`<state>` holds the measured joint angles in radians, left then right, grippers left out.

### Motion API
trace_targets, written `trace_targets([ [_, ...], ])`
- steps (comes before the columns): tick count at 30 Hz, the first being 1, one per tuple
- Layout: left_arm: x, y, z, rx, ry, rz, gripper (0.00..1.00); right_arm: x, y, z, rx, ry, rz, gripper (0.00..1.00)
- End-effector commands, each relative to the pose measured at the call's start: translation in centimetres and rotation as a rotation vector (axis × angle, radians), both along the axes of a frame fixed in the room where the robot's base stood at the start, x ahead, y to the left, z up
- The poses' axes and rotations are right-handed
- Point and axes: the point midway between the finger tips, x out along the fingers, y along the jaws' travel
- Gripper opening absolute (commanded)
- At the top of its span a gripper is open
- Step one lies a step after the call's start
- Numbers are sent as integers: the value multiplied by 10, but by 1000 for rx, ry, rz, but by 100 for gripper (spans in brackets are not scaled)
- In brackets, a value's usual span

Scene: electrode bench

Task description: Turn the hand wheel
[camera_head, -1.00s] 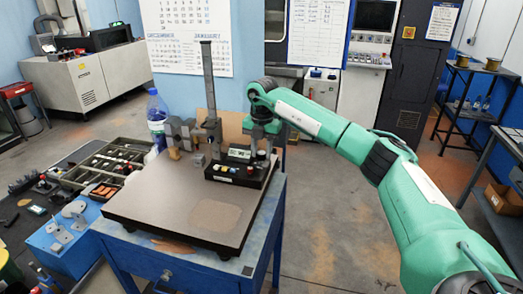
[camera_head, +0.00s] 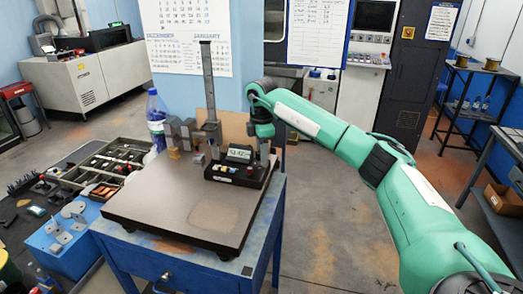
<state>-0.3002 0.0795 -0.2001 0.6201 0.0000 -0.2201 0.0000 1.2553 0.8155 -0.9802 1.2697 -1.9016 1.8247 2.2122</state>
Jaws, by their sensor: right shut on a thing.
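A tall grey column (camera_head: 207,80) stands upright at the back of a flat surface plate (camera_head: 165,205). A grey carriage with blocks (camera_head: 181,133) sits low beside the column. A black box (camera_head: 241,173) with coloured buttons and a small display stands in front of the column's right side. My right arm comes in from the right, and its gripper (camera_head: 263,148) points down behind the right end of the box, shut on the hand wheel. The wheel itself cannot be made out behind the gripper and box. My left gripper is not in view.
The plate rests on a blue bench (camera_head: 190,265), and its front is clear. A water bottle (camera_head: 157,120) stands behind the plate. A parts tray (camera_head: 105,168) and a blue block with metal pieces (camera_head: 70,240) are on the left. Open floor lies to the right.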

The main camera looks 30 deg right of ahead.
Motion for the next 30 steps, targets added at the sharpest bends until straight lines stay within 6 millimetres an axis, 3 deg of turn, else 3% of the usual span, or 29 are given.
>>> trace_targets([
  [15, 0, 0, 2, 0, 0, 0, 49, 0, 0, 3, 2, -7, -415, 8],
  [30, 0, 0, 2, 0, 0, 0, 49, 0, 0, 4, 2, -7, -545, 8],
])
